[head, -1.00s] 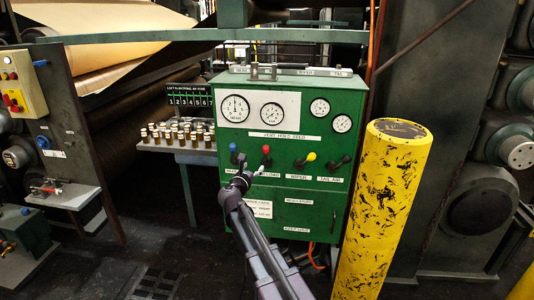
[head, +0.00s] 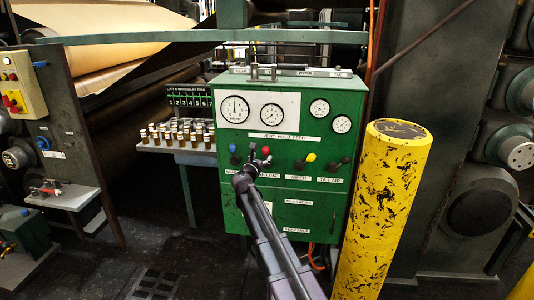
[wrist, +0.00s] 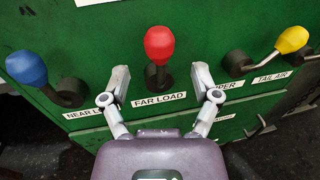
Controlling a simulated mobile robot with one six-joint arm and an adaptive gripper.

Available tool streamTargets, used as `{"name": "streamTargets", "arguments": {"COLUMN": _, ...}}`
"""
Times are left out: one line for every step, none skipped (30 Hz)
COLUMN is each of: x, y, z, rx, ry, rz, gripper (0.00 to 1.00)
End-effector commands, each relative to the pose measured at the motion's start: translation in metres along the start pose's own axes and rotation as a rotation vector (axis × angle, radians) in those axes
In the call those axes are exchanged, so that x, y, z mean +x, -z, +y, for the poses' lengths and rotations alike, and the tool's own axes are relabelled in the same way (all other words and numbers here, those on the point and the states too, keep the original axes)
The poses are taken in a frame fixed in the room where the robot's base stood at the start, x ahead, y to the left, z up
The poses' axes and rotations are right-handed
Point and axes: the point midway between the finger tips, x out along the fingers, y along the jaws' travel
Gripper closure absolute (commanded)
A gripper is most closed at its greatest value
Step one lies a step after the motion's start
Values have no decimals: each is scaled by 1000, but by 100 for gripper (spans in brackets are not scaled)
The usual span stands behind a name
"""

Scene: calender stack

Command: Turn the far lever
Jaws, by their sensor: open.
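The far lever has a red knob (wrist: 159,45) on a dark stem and stands upright in the wrist view, above the label FAR LOAD (wrist: 159,100). In the head view its red knob (head: 265,150) shows on the green cabinet's front. My gripper (wrist: 161,80) is open, one finger on each side of the lever's lower part, with a visible gap on both sides. I cannot tell whether the fingertips reach as deep as the stem. My gripper also shows in the head view (head: 254,163), just in front of the lever, partly covering the panel.
A blue-knobbed lever (wrist: 28,70) is at left and a yellow-knobbed lever (wrist: 291,40) at right, close to my fingers. A black-knobbed lever (head: 345,160) is further right. A yellow post (head: 383,215) stands at the cabinet's right front. A table with small bottles (head: 180,155) is left.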

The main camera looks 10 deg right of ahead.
Motion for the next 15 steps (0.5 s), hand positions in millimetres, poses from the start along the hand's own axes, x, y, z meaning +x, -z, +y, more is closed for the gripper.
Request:
{"name": "streamTargets", "arguments": {"x": 11, "y": 0, "z": 1, "rx": 0, "ry": 2, "rz": 0, "gripper": 21}}
{"name": "streamTargets", "arguments": {"x": 15, "y": 0, "z": 1, "rx": 0, "ry": 2, "rz": 0, "gripper": 21}}
{"name": "streamTargets", "arguments": {"x": 20, "y": 0, "z": 1, "rx": 0, "ry": 2, "rz": 0, "gripper": 21}}
{"name": "streamTargets", "arguments": {"x": 24, "y": 0, "z": 1, "rx": 0, "ry": 1, "rz": 0, "gripper": 21}}
{"name": "streamTargets", "arguments": {"x": 27, "y": 0, "z": 1, "rx": 0, "ry": 1, "rz": 0, "gripper": 21}}
{"name": "streamTargets", "arguments": {"x": 31, "y": 0, "z": 1, "rx": 0, "ry": 0, "rz": 0, "gripper": 21}}
{"name": "streamTargets", "arguments": {"x": 34, "y": 0, "z": 1, "rx": 0, "ry": 0, "rz": 0, "gripper": 21}}
{"name": "streamTargets", "arguments": {"x": 36, "y": 0, "z": 1, "rx": 0, "ry": 0, "rz": 0, "gripper": 21}}
{"name": "streamTargets", "arguments": {"x": 39, "y": 0, "z": 1, "rx": 0, "ry": 0, "rz": 0, "gripper": 21}}
{"name": "streamTargets", "arguments": {"x": 41, "y": 0, "z": 1, "rx": 0, "ry": 0, "rz": 0, "gripper": 21}}
{"name": "streamTargets", "arguments": {"x": 42, "y": 0, "z": 0, "rx": 0, "ry": 1, "rz": 0, "gripper": 21}}
{"name": "streamTargets", "arguments": {"x": 44, "y": 0, "z": 0, "rx": 0, "ry": 1, "rz": 0, "gripper": 21}}
{"name": "streamTargets", "arguments": {"x": 45, "y": 0, "z": 0, "rx": 0, "ry": 1, "rz": 0, "gripper": 21}}
{"name": "streamTargets", "arguments": {"x": 45, "y": 0, "z": 0, "rx": 0, "ry": 1, "rz": 0, "gripper": 21}}
{"name": "streamTargets", "arguments": {"x": 46, "y": 0, "z": 0, "rx": 0, "ry": 1, "rz": 0, "gripper": 21}}
